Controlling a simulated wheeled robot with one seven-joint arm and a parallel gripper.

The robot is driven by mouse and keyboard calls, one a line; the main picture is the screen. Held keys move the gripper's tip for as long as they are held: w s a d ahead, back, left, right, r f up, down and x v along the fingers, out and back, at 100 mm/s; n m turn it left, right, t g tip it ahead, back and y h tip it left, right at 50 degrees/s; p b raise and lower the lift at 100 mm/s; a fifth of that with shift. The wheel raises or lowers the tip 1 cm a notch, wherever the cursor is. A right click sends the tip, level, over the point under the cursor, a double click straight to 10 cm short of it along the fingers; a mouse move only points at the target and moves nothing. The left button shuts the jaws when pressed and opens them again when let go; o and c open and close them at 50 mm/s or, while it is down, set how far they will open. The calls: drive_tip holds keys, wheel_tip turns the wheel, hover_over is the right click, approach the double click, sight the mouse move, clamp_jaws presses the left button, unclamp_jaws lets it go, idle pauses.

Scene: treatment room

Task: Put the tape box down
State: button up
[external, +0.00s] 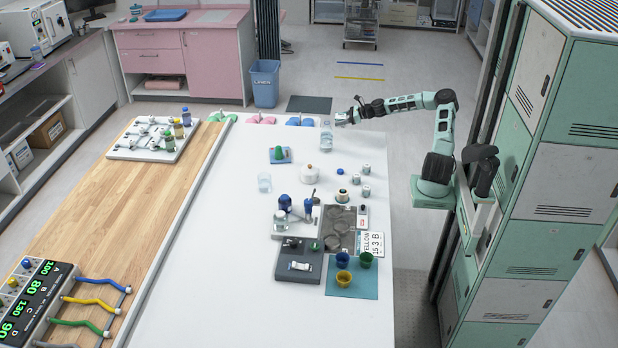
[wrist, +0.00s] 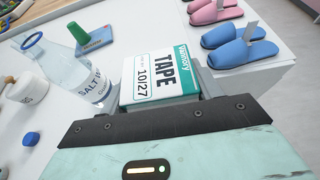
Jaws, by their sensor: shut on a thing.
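The tape box (wrist: 158,70) is white and teal, with "TAPE" and "10/27" on its label. In the wrist view my gripper (wrist: 160,95) is shut on it, and the label faces the camera. In the external view my gripper (external: 343,118) is over the far right end of the white table (external: 220,250). The box is too small to make out clearly there. I cannot tell whether its underside touches the table.
A clear "SALT W…" bottle (wrist: 78,75) stands close left of the box; it also shows in the external view (external: 326,136). A green cone on a blue pad (external: 279,154) and a white pot (external: 310,175) are nearby. Slippers (wrist: 238,45) lie beyond the table's edge.

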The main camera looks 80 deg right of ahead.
sight(340, 135)
drive_tip(key=shift+f, duration=3.3)
drive_tip(key=shift+f, duration=0.15)
drive_tip(key=o, duration=1)
drive_tip(key=shift+o, duration=0.2)
drive_tip(key=p+v, duration=0.1)
drive_tip(key=v, duration=0.1)
drive_tip(key=r+p+v, duration=0.1)
drive_tip(key=v, duration=0.2)
drive_tip(key=shift+s+r, duration=0.1)
wheel_tip(340, 135, up, 6)
